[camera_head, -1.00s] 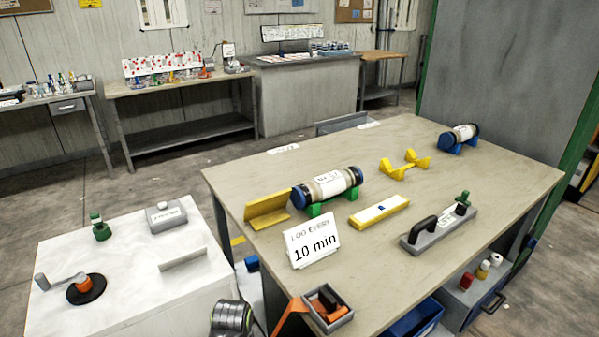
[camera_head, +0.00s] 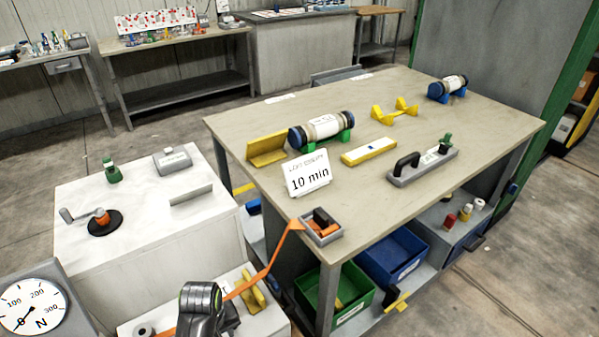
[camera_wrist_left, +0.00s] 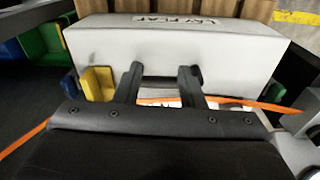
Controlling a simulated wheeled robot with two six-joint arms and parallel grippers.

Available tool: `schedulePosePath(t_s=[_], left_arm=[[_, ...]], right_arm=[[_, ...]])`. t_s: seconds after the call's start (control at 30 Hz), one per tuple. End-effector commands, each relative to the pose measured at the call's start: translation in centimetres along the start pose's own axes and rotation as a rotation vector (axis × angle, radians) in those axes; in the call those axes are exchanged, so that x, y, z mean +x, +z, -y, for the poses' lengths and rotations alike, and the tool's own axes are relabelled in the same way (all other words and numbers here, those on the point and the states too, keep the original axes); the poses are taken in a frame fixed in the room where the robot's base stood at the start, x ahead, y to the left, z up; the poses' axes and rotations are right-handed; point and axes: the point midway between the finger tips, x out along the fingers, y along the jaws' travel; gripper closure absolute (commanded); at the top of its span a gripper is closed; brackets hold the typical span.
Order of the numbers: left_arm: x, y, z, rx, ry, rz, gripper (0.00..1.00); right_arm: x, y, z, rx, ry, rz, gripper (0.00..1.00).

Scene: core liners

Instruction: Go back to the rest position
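My left gripper (camera_wrist_left: 160,80) shows in the left wrist view with its two black fingers apart and nothing visible between them. A pale box (camera_wrist_left: 170,48) with a dark label lies just beyond the fingertips, and an orange strap (camera_wrist_left: 235,101) crosses behind them. In the head view, a dark part of my arm (camera_head: 203,305) stands at the bottom, left of centre; no fingertips can be made out there. My right gripper is not in view. One core liner (camera_head: 322,129) rests on green supports on the table (camera_head: 430,195), another (camera_head: 449,86) on blue supports at the back right.
The orange strap (camera_head: 265,265) runs from a small grey tray (camera_head: 322,238) at the table corner down past my arm. Green (camera_head: 318,293) and blue (camera_head: 392,262) bins sit under the table. A white bench (camera_head: 140,250) and a gauge (camera_head: 35,305) stand left.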

Motion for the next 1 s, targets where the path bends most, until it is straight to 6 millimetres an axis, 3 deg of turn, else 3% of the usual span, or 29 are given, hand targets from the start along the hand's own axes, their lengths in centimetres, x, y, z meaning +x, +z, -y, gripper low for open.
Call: schedulePosePath(t_s=[0.23, 0.4, 0.5, 0.93, 1.0], left_arm=[[-0.6, 2.2, 7.0, 0.089, -0.004, -0.079, 0.64], [-2.7, 4.9, 12.7, 0.21, -0.021, -0.16, 0.64], [-4.0, 6.1, 14.8, 0.274, -0.032, -0.196, 0.64], [-9.3, 10.2, 19.6, 0.487, -0.068, -0.289, 0.64], [-7.9, 9.7, 19.4, 0.486, -0.067, -0.282, 0.64]], right_arm=[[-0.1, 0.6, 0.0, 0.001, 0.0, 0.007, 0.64], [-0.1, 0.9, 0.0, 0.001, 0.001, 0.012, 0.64], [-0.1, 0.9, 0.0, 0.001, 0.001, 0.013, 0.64], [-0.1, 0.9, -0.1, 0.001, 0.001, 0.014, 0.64], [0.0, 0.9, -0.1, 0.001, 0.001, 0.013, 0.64]])
